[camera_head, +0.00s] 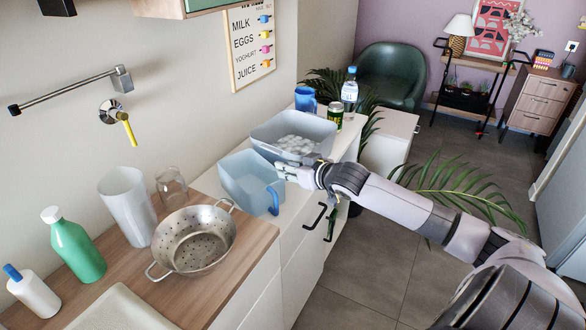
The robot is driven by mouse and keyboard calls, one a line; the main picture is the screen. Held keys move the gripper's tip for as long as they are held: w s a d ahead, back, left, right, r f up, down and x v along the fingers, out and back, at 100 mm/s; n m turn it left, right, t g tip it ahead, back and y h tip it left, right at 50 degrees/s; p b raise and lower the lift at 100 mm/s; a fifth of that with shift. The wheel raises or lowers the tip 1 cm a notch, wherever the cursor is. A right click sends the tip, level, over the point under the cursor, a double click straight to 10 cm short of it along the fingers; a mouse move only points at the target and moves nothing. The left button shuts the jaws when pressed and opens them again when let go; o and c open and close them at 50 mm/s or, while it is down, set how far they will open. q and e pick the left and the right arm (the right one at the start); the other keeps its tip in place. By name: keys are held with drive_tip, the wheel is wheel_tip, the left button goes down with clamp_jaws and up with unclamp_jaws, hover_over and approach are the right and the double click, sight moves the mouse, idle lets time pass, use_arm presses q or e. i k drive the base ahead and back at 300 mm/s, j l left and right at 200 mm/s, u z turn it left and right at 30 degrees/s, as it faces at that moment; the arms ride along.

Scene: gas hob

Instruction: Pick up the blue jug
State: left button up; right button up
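A translucent light-blue jug (245,178) with a darker blue handle (273,201) stands on the white counter, left of the middle of the head view. My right gripper (283,173) reaches in from the right at the jug's right side, near the rim and above the handle. Whether it touches the jug or how far its fingers are apart is not clear. A smaller, deeper blue cup-like vessel (305,99) stands farther back on the counter. My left gripper is not in view.
A blue-grey bin (300,122) with white pieces inside stands right behind the jug. A can (335,115) and a bottle (349,90) stand beyond it. A metal colander (195,240), a clear glass (171,188) and a tall translucent container (128,205) stand nearer.

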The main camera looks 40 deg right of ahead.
sight(304, 96)
drive_tip(key=z, duration=1.3)
